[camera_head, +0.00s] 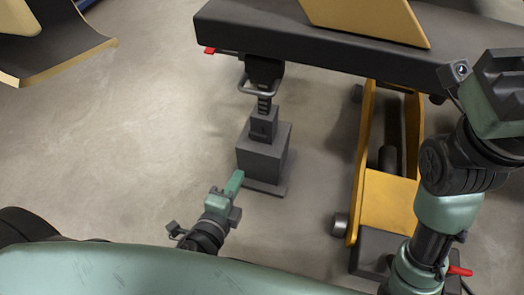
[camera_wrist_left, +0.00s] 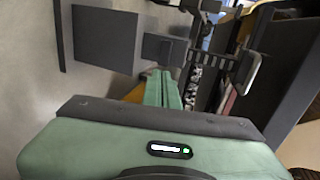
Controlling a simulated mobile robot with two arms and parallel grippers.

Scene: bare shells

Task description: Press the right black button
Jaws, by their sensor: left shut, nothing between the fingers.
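A dark grey box (camera_head: 262,160) stands on a flat base plate on the floor, with a smaller dark block (camera_head: 264,124) on top. The box also shows in the left wrist view (camera_wrist_left: 104,38), with the smaller block (camera_wrist_left: 165,49) beside it. I cannot make out a pair of black buttons or tell which part is the right one. My left gripper (camera_head: 236,181) is shut and empty, just in front of the box at its lower left in the head view. Its green fingers (camera_wrist_left: 161,76) point toward the smaller block. My right gripper (camera_head: 500,85) is at the upper right; its fingers cannot be made out.
A dark beam-like platform (camera_head: 300,45) crosses above, with a metal handle (camera_head: 257,88) hanging beneath it near the block. A yellow lift frame (camera_head: 385,203) stands right of the box. Open concrete floor (camera_head: 130,140) lies to the left.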

